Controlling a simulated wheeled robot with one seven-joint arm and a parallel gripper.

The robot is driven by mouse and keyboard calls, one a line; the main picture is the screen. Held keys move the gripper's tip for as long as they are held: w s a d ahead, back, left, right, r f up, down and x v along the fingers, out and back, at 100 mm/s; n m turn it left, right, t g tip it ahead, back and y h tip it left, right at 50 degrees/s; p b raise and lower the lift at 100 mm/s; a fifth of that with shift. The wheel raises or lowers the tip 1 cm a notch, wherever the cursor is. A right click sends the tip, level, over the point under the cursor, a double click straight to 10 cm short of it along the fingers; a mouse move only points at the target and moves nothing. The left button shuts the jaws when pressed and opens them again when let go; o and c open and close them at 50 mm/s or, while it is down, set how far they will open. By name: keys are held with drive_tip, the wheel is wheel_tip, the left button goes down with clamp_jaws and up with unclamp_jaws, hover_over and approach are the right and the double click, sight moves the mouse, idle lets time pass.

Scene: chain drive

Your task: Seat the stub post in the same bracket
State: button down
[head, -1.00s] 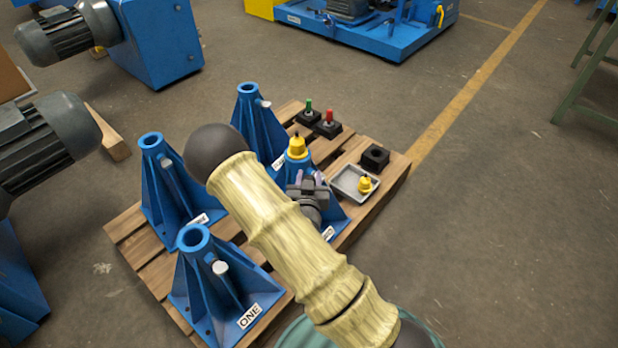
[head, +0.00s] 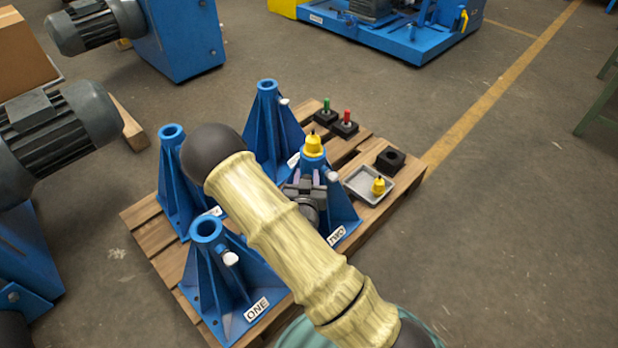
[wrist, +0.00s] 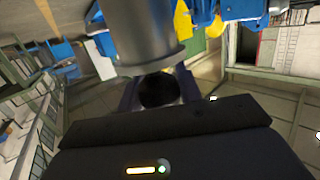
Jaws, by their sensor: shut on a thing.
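Bracket TWO (head: 342,217) is a blue ribbed stand on the pallet, with a yellow piece (head: 313,146) on its top and a pale side pin (head: 331,175). My gripper (head: 309,180) is in front of its upper part, below the yellow piece. In the wrist view its purplish fingers (wrist: 160,92) are closed around a dark round end, which I take for the stub post (wrist: 160,91). A large grey cylinder also crosses the top of that view; I cannot tell what it is. The held thing is hidden in the head view, and contact with the bracket cannot be told.
Bracket ONE (head: 225,280) and two more blue brackets (head: 178,180) (head: 266,125) stand close left. A grey tray (head: 358,176) holds another yellow piece (head: 378,186). Black blocks hold green (head: 327,107) and red (head: 347,117) pins; another black block (head: 390,159) looks empty.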

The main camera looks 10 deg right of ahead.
drive_tip(key=s+a+r+p, duration=0.2)
drive_tip(key=a+r, duration=0.4)
drive_tip(key=a, duration=0.3)
drive_tip(key=s+a+r+p, duration=0.2)
drive_tip(key=a+r+p, duration=0.2)
drive_tip(key=a, duration=0.5)
drive_tip(key=s+a+r+p, duration=0.2)
drive_tip(key=a+r+p, duration=0.1)
drive_tip(key=a+r, duration=0.4)
drive_tip(key=a, duration=0.3)
drive_tip(key=shift+s+r+n+t+y, duration=0.3)
drive_tip(key=shift+r+y, duration=0.05)
drive_tip(key=shift+y, duration=0.05)
